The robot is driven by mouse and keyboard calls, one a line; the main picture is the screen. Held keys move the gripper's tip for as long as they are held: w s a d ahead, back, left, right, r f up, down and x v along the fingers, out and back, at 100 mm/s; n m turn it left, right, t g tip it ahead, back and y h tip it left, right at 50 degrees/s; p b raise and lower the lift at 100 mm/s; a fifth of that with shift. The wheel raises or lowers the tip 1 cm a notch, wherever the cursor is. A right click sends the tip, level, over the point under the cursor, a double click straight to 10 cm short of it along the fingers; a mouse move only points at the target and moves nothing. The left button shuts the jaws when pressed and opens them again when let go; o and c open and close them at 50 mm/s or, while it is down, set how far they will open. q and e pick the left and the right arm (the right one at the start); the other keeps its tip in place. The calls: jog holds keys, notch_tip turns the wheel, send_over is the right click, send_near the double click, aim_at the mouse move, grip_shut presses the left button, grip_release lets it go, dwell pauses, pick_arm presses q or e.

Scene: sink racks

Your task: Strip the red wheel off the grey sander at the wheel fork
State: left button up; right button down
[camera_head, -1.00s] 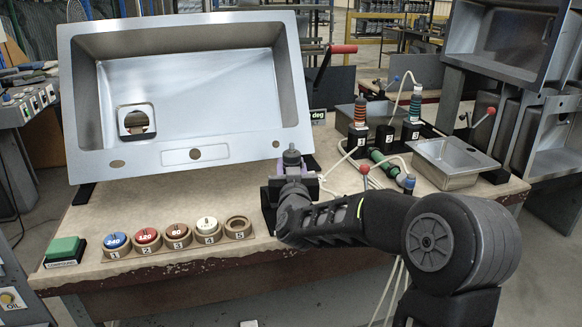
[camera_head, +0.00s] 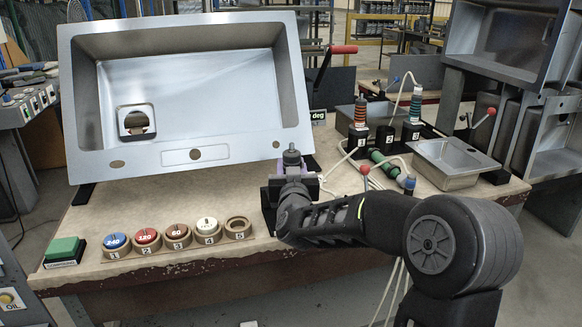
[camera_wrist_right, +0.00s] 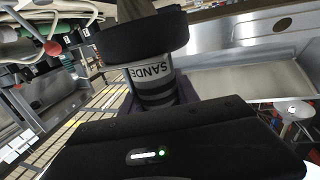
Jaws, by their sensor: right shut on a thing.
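My right gripper (camera_head: 292,178) is shut on the grey sander (camera_head: 291,158), held upright over the front of the bench. In the right wrist view the sander (camera_wrist_right: 150,82) shows a grey body lettered "SANDE" and a wide black part at the top, with purple jaw parts around its lower end. No red wheel shows on it from these angles. A red disc (camera_head: 147,237) marked 120 sits in slot 2 of the front row of holders. I cannot pick out the wheel fork. My left gripper is not in view.
Blue (camera_head: 116,241), brown (camera_head: 177,232) and white (camera_head: 207,226) discs sit in slots 1, 3 and 4; slot 5 (camera_head: 238,225) is empty. A green button (camera_head: 63,248) is at left. A large sink (camera_head: 185,95) stands behind. Striped sanders (camera_head: 360,113) and a small steel tray (camera_head: 455,160) are right.

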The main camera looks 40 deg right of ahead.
jog(key=shift+w+r, duration=0.1)
jog(key=a+x, duration=0.1)
jog(key=x, duration=0.6)
jog(key=shift+w+p, duration=0.35)
jog(key=shift+w, duration=0.15)
dwell(0.5)
jog(key=shift+a+r+p, duration=0.1)
jog(key=shift+r+p, duration=0.35)
jog(key=shift+r, duration=0.2)
dwell(0.7)
